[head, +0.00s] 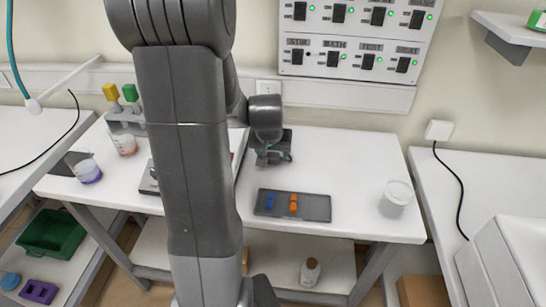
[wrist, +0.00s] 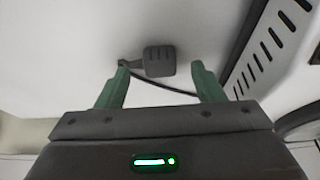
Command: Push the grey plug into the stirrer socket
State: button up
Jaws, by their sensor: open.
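A dark grey plug (wrist: 159,61) lies on the white tabletop in the wrist view, with a thin black cable running from its lower left to the right. My gripper (wrist: 160,68) is open. Its two green fingers stand apart on either side of the plug's near end, and I cannot tell if they touch it. In the head view my gripper (head: 273,155) is low over the back middle of the table, and the plug cannot be made out there. A white wall socket (head: 268,87) is on the wall behind my gripper; I cannot read a stirrer label on it.
A grey slotted casing (wrist: 275,45) stands right of the plug. A switch panel (head: 356,38) hangs above. Another outlet (head: 438,130) holds a black cable.

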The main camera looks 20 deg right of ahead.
aim_at(273, 157)
jog(key=shift+x, duration=1.1)
jog(key=c, duration=1)
jog(key=shift+r, duration=0.1)
notch_tip(273, 157, up, 10)
